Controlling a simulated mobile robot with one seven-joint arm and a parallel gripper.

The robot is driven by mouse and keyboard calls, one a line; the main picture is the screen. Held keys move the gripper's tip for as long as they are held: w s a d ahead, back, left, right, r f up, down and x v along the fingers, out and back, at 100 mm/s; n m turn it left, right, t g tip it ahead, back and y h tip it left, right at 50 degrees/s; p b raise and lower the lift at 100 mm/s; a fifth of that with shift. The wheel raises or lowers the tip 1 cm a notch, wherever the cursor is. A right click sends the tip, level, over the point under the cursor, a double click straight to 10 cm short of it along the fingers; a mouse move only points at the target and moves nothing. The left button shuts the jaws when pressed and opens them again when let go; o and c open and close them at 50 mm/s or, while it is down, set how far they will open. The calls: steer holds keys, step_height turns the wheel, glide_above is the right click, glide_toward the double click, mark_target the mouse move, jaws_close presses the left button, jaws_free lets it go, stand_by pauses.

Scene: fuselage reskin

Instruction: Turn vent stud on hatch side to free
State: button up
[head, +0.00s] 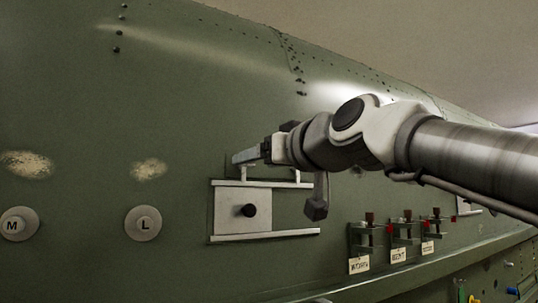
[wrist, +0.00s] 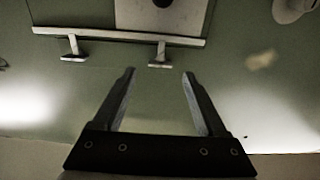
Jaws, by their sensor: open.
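A pale tag hangs below each; the lettering is too small for me to tell which is the vent stud. My gripper (head: 240,157) is left of them and higher, by the top rail of a pale plate (head: 229,205) with a black knob (head: 250,210). In the wrist view my gripper (wrist: 159,72) is open, with nothing between its fingers. The knob (wrist: 163,3) is cut off there at the top edge.
Rails edge the plate; the top rail (wrist: 110,34) has two short brackets. A ledge (head: 400,273) runs below the studs.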

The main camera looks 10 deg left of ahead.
mark_target(245, 172)
steer(key=x, duration=0.3)
steer(key=shift+w+a, duration=0.1)
jaws_close()
stand_by(0.4)
